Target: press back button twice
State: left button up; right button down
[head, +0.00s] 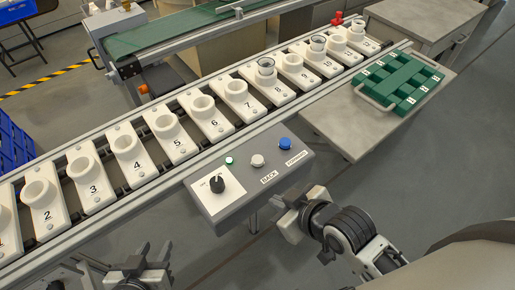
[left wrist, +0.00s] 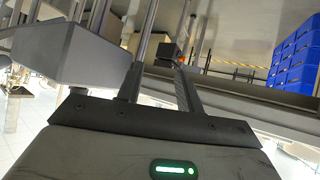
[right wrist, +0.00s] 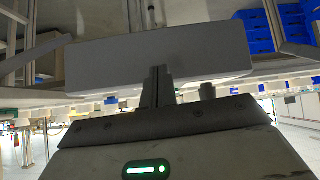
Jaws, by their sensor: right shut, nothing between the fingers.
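The grey control box (head: 240,200) is mounted at the front of the conveyor. Its pale grey button (head: 257,160), beside the BACK label (head: 269,177), sits between a small green button (head: 229,160) and a blue button (head: 284,143) by the FORWARD label. My right gripper (head: 290,203) is shut and empty at the box's near right side, below its top face. The box (right wrist: 160,58) fills the upper middle of the right wrist view, and the fingers (right wrist: 157,88) overlap it there; contact cannot be told. My left gripper (head: 152,254) is open and empty, left of the box.
A black rotary knob (head: 217,184) is on the box's left part. Numbered white holders (head: 172,132) line the conveyor, a few with glass bulbs in them. A green rack (head: 400,80) lies on a grey table at the right. Blue crates (head: 14,145) stand at the left. Open floor lies in front.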

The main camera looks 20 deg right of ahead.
jog(key=w+a+r+n+y, duration=0.1)
jog(key=r+n, duration=0.1)
jog(key=n, duration=0.1)
jog(key=w+a+r+n+y, duration=0.1)
jog(key=a+r+n, duration=0.1)
jog(key=n, duration=0.1)
jog(key=w+a+r+n+p, duration=0.1)
jog(key=w+r+n, duration=0.1)
jog(key=n, duration=0.1)
jog(key=shift+w+a+r+n+g+y, duration=0.1)
jog(key=shift+a+r+n+g+y, duration=0.1)
jog(key=shift+n+g+y, duration=0.15)
pick_arm(q)
jog(key=r+p, duration=0.2)
jog(key=a+p, duration=0.1)
jog(key=p, duration=0.1)
jog(key=shift+s+a+r, duration=0.1)
jog(key=shift+s+r, duration=0.15)
jog(key=shift+r, duration=0.15)
pick_arm(e)
jog(key=w+d+r+n+g, duration=0.1)
jog(key=w+d+r+n, duration=0.1)
jog(key=n, duration=0.9)
jog(key=w+d+r+n+g+y, duration=0.1)
jog(key=w+r+n, duration=0.3)
jog(key=n, duration=0.8)
notch_tip(320, 180, up, 2)
jog(key=shift+d+g, duration=0.45)
jog(key=shift+d, duration=0.05)
